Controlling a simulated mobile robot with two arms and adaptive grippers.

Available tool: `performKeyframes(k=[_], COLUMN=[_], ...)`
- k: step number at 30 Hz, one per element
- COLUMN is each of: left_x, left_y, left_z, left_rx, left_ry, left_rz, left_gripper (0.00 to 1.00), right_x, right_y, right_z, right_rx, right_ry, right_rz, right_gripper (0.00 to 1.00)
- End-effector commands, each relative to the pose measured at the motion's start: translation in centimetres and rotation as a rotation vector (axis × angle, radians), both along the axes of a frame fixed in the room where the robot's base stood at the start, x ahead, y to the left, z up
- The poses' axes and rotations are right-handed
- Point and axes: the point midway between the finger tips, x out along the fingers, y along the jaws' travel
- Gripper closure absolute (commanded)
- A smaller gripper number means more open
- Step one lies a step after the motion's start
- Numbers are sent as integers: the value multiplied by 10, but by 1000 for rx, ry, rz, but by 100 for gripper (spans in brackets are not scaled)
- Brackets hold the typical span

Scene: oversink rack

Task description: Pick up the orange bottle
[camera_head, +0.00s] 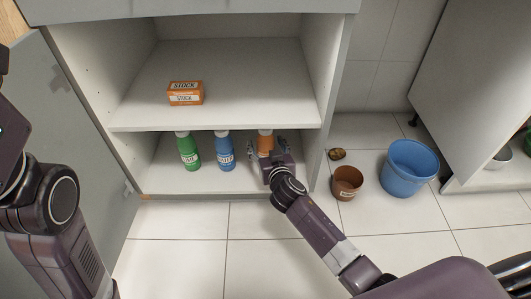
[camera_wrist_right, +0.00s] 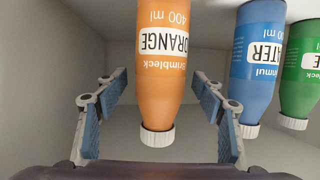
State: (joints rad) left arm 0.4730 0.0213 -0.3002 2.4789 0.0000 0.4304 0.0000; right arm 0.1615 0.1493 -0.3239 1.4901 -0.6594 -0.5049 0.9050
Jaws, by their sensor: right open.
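The orange bottle (camera_head: 265,143) with a white cap stands on the cabinet's lower shelf, partly hidden behind my right gripper (camera_head: 266,147). In the right wrist view the orange bottle (camera_wrist_right: 164,70) appears upside down between the two open fingers of my right gripper (camera_wrist_right: 160,115). There is a gap between the bottle and each finger. The right gripper is open and holds nothing. My left arm shows at the left edge of the head view, but its fingers cannot be made out there.
A blue bottle (camera_head: 225,153) and a green bottle (camera_head: 188,152) stand left of the orange one. An orange STOCK box (camera_head: 185,93) sits on the shelf above (camera_head: 250,95). A brown pot (camera_head: 347,182) and blue bucket (camera_head: 408,168) stand on the floor to the right.

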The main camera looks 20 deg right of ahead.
Motion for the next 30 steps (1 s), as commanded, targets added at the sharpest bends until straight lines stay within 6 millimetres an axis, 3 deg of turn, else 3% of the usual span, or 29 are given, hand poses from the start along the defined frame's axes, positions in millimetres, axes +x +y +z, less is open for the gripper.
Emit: performKeyframes(k=[11, 27, 30], left_x=[-6, -6, -6], left_y=[-1, -1, -1], left_z=[2, 2, 2], left_rx=[2, 2, 2], left_ry=[-17, -17, -17], left_rz=[1, 1, 1], left_gripper=[60, 60, 60], right_x=[9, 9, 10], right_y=[-1, -1, 0], right_z=[-2, -3, 0], right_rx=[1, 1, 1], right_ry=[0, 1, -4], right_rz=[0, 0, 1], right_gripper=[38, 98, 99])
